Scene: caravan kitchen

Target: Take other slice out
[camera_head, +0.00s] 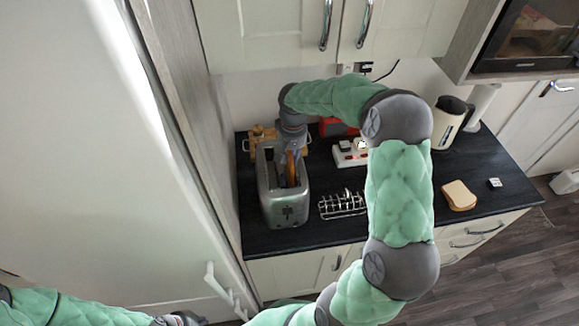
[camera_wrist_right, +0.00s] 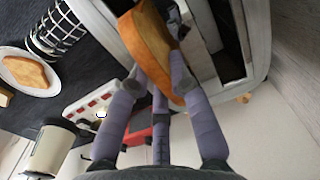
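The metal toaster (camera_head: 284,207) stands at the left end of the dark counter, and its slots and rim (camera_wrist_right: 258,35) fill the upper right of the right wrist view. A browned bread slice (camera_head: 291,167) stands up out of it; this slice (camera_wrist_right: 150,38) also shows large in the right wrist view. My right gripper (camera_wrist_right: 160,65) is over the toaster, its fingers closed in on both sides of the slice. Its lower end is hidden. My left gripper (camera_head: 180,319) is at the bottom edge, mostly out of frame, its fingers unclear.
A wire toast rack (camera_head: 342,204) stands right of the toaster. A white plate with toast (camera_wrist_right: 28,72) shows in the right wrist view. A bread-like slice (camera_head: 459,195) lies farther right on the counter. A kettle (camera_head: 449,122) stands behind. Wall cupboards (camera_head: 270,35) hang above.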

